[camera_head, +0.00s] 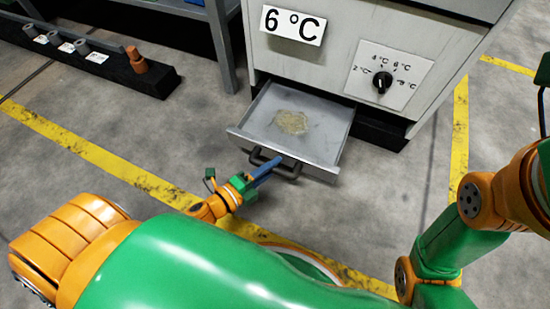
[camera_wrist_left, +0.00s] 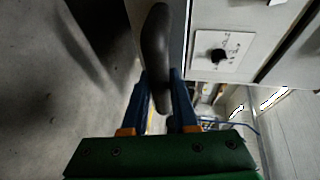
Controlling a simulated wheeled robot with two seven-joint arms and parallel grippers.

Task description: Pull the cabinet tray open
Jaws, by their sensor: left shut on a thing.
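The cabinet tray (camera_head: 318,148) is a shallow grey metal drawer low on the cabinet front. It stands out from the cabinet, with a patch of yellowish grainy material on its floor. Its dark handle (camera_head: 290,171) is on the front face. My left gripper (camera_head: 274,162) is at the handle. In the left wrist view its blue fingers (camera_wrist_left: 163,100) are on either side of the dark handle (camera_wrist_left: 156,50), shut on it. My right gripper is not in view; only part of my right arm shows at the right edge.
The cabinet (camera_head: 335,55) carries a "6 °C" sign (camera_head: 292,25) and a temperature dial (camera_head: 383,83). A black rack (camera_head: 150,80) with several cylinders lies at the upper left, beside a metal shelf leg (camera_head: 222,45).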

